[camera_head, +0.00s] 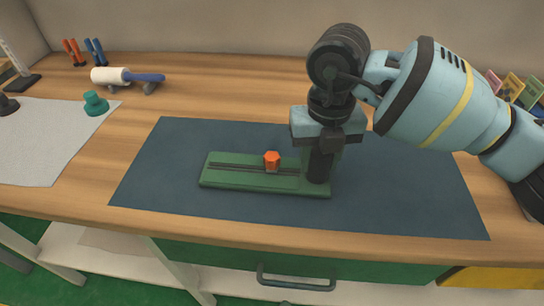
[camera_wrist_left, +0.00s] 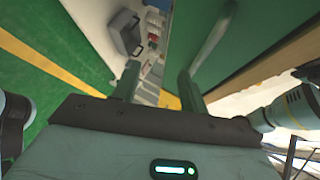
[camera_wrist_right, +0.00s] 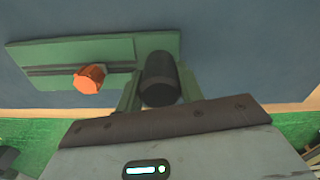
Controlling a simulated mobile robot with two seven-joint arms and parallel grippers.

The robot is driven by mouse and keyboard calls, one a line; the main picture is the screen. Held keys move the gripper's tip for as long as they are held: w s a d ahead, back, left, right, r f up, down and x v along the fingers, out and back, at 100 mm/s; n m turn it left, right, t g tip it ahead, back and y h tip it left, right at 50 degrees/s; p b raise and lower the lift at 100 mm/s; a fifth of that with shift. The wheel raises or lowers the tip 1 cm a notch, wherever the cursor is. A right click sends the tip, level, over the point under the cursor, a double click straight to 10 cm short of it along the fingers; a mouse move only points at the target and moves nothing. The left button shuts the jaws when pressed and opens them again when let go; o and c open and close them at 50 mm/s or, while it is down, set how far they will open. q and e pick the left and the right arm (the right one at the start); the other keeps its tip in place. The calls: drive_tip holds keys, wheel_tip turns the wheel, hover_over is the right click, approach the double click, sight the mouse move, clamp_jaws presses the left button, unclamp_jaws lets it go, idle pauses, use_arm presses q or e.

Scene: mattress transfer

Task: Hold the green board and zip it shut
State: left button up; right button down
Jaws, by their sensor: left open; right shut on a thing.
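The green board (camera_head: 218,183) lies flat on the dark mat, with a dark slot running along its length. An orange knob (camera_head: 272,160) stands on the slot near the middle; it also shows in the right wrist view (camera_wrist_right: 89,79). A black upright post (camera_head: 319,167) stands at the board's right end. My right gripper (camera_head: 322,150) points down over that end, shut on the black post (camera_wrist_right: 159,80), with a finger on each side. My left gripper (camera_wrist_left: 160,85) is open and empty, low in front of the bench; the head view does not show it.
The dark blue mat (camera_head: 415,200) is otherwise clear. A grey sheet (camera_head: 40,145) with a teal knob (camera_head: 95,103) lies to the left, and a white-and-blue roller tool (camera_head: 125,77) behind it. A drawer handle (camera_head: 295,283) juts from the bench front.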

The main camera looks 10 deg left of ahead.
use_arm(q)
drive_tip(key=w+d+r+m+t+h, duration=0.1)
drive_tip(key=w+d+r+m+h, duration=0.1)
drive_tip(key=d+r+m, duration=0.35)
drive_tip(key=w+d+r+m+t+h, duration=0.1)
drive_tip(key=w+d+r+m+h, duration=0.15)
drive_tip(key=r+m, duration=0.6)
drive_tip(key=w+a+r+t+y, duration=0.1)
drive_tip(key=a, duration=0.1)
drive_tip(key=w+a+r+y, duration=0.2)
drive_tip(key=shift+w+t+y, duration=0.1)
drive_tip(key=shift+t+y, duration=0.15)
drive_tip(key=shift+t, duration=0.15)
drive_tip(key=t+y, duration=0.3)
drive_tip(key=y, duration=0.2)
approach(270, 165)
drive_tip(key=shift+s+d, duration=0.5)
drive_tip(key=shift+d, duration=0.05)
drive_tip(key=shift+w+a+r+y, duration=0.1)
drive_tip(key=shift+w+a+y, duration=0.05)
drive_tip(key=shift+a+y, duration=0.35)
drive_tip(key=w, duration=0.4)
drive_tip(key=w+d, duration=0.1)
drive_tip(key=w, duration=0.2)
drive_tip(key=w+d, duration=0.1)
drive_tip(key=w, duration=0.3)
drive_tip(key=shift+w+d, duration=0.25)
drive_tip(key=shift+w, duration=0.1)
clamp_jaws()
